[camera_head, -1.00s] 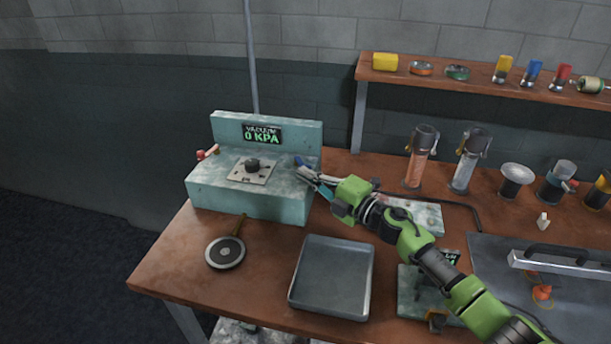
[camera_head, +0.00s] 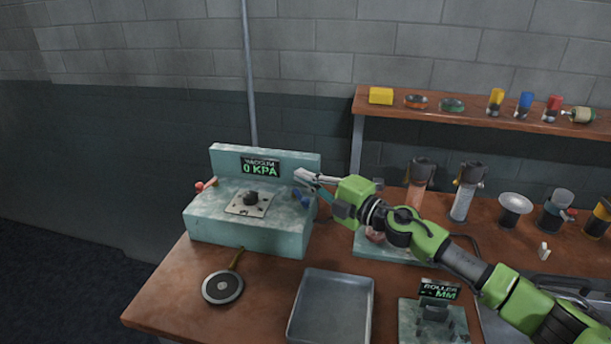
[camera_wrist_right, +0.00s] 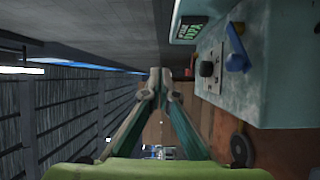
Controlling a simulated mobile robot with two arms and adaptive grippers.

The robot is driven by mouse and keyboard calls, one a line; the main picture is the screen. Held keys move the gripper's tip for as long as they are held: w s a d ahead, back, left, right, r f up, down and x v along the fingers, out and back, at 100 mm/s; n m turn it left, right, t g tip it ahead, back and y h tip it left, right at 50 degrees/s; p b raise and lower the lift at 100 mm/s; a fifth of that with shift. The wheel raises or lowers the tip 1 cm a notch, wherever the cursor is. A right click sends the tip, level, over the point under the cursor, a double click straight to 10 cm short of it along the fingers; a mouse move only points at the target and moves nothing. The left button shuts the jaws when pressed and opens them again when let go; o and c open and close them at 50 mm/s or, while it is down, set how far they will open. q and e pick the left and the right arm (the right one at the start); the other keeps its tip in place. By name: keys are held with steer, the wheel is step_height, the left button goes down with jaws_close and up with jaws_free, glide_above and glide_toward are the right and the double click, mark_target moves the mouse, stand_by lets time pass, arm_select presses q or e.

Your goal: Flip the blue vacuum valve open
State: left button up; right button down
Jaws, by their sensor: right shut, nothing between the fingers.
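The vacuum station is a teal box (camera_head: 250,235) with a back panel whose display (camera_head: 260,167) reads "VACUUM 0 KPA". The blue vacuum valve (camera_head: 301,198) sits at the right end of its top; its handle also shows in the right wrist view (camera_wrist_right: 237,57). My right gripper (camera_head: 300,176) is shut and empty, above the blue valve in the head view. In the right wrist view its closed fingertips (camera_wrist_right: 160,76) are apart from the valve, left of it in the picture. The valve's exact angle is hard to tell. My left gripper is not in view.
A red valve handle (camera_head: 205,185) sits at the station's left end and a black knob (camera_head: 251,197) in the middle. A round paddle (camera_head: 223,287) and a metal tray (camera_head: 332,308) lie in front. Burners and jars stand to the right, below a shelf (camera_head: 480,118).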

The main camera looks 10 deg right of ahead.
steer(key=shift+r, duration=0.45)
steer(key=s+a+f+t+y+p, duration=0.1)
steer(key=s+a+f+p, duration=0.15)
steer(key=s+a, duration=0.35)
steer(key=s+d+f+m+t+h+p, duration=0.1)
steer(key=s+d+f+m+h+p, duration=0.1)
steer(key=d+f+h, duration=0.3)
step_height(320, 180, down, 2)
steer(key=shift+s+f+m+t, duration=0.25)
steer(key=shift+s+m+t, duration=0.2)
steer(key=shift+m, duration=0.15)
